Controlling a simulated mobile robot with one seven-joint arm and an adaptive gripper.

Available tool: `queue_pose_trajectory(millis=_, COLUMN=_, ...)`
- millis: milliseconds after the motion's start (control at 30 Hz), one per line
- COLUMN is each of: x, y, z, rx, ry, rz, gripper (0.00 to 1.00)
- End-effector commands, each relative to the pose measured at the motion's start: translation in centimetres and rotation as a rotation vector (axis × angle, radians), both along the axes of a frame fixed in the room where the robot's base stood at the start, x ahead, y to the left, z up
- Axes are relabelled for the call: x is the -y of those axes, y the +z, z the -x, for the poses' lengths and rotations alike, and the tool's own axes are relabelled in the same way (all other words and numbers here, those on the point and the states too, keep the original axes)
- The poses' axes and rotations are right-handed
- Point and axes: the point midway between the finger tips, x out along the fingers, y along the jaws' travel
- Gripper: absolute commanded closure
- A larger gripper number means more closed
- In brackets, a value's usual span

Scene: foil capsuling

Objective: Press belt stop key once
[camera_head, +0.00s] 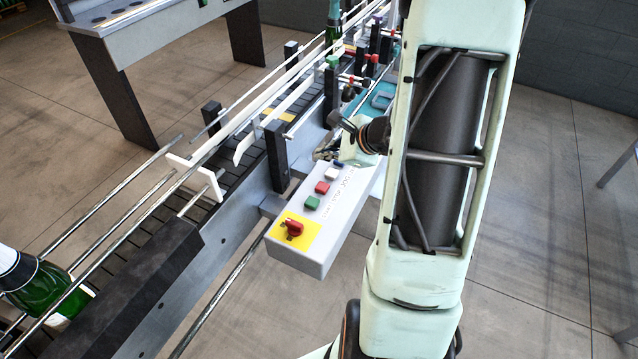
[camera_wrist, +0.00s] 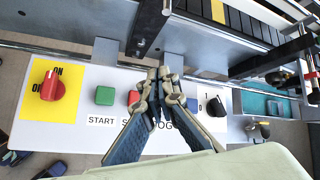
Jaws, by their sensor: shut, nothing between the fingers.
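The belt stop key is the red square key (camera_head: 322,187) on a light grey control box (camera_head: 318,262), between a green key (camera_head: 312,203) and a white key (camera_head: 331,173). In the wrist view the red key (camera_wrist: 133,97) shows just left of my fingers, partly covered, and its label is mostly hidden. My gripper (camera_head: 325,153) is shut and empty over the far end of the box, beyond the red key. In the wrist view my closed fingertips (camera_wrist: 163,74) lie right of the red key and hide the white one. I cannot tell whether they touch the box.
A red rotary knob (camera_head: 292,228) on a yellow plate sits at the near end of the box. The green START key (camera_wrist: 105,95) is beside the red one. The conveyor (camera_head: 200,207) with rails runs alongside, with a green bottle (camera_head: 35,283) at lower left.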

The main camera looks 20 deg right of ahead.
Motion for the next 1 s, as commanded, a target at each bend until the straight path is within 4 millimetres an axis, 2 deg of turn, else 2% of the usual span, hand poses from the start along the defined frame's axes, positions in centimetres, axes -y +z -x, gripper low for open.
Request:
queue_pose_trajectory(millis=467, x=0.0, y=-0.7, z=0.0, rx=-0.001, ry=0.001, rz=0.000, gripper=1.00)
queue_pose_trajectory(millis=667, x=0.0, y=-2.6, z=0.0, rx=-0.001, ry=0.001, rz=0.000, gripper=1.00)
queue_pose_trajectory(millis=1000, x=0.0, y=-7.5, z=0.0, rx=0.001, ry=0.003, rz=0.003, gripper=1.00)
